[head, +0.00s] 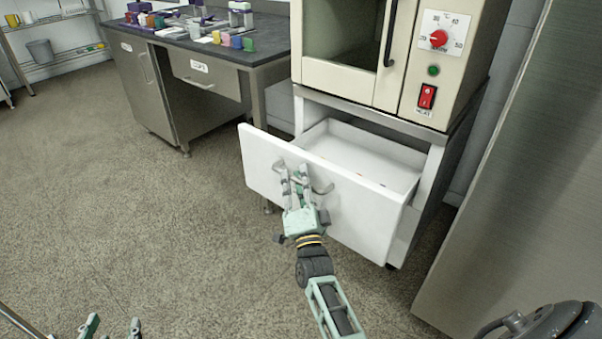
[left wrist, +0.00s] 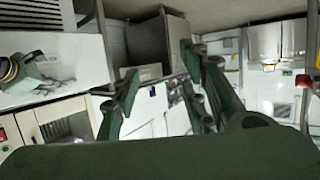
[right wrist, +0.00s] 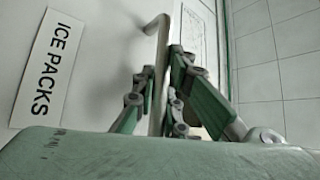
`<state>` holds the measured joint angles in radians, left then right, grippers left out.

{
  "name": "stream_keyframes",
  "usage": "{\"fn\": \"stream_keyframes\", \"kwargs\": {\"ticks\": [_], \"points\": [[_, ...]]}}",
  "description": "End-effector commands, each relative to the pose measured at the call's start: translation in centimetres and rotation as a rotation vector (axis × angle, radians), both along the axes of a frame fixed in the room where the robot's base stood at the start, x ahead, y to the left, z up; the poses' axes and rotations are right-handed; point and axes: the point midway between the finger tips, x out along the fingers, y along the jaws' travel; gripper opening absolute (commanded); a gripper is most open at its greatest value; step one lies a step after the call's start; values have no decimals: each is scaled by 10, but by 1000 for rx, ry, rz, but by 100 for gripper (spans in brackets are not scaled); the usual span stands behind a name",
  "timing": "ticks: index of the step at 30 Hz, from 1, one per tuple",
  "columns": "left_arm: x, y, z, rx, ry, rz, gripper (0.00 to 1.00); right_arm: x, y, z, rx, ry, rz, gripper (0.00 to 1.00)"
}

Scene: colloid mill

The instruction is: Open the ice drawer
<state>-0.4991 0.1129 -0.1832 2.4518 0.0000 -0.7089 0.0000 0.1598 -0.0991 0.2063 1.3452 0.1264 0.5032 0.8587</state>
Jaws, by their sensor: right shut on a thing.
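The white ice drawer (head: 362,218) stands pulled out of the cabinet under the oven, its white inside showing from above. Its front carries an "ICE PACKS" label (right wrist: 48,68) in the right wrist view. The bar handle (head: 322,189) is on the drawer's front. My right gripper (head: 294,178) is at the handle, with its fingers closed around the bar (right wrist: 160,85). My left gripper (head: 112,326) is low at the left edge of the head view, away from the drawer, its fingers apart and empty; they also show in the left wrist view (left wrist: 160,95).
A cream oven (head: 350,50) with a red dial stands on the cabinet. A dark-topped bench (head: 200,55) with small coloured items is at the back left. A large metal panel (head: 520,190) stands close on the right. The floor left of the drawer is clear.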

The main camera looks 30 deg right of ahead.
Motion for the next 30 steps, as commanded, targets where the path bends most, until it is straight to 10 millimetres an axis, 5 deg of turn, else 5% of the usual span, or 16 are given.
{"fn": "stream_keyframes", "kwargs": {"ticks": [16,17,19,30], "points": [[-5,3,-10,12,51,3,40,-3,3,-3,-1,7,-2,0],[-5,3,-10,12,51,3,40,-2,3,-3,-1,7,-2,14],[-5,3,-10,12,51,3,40,-2,3,-3,-2,6,-3,20],[-5,3,-9,11,47,3,40,-6,5,-3,0,3,-1,20]]}}
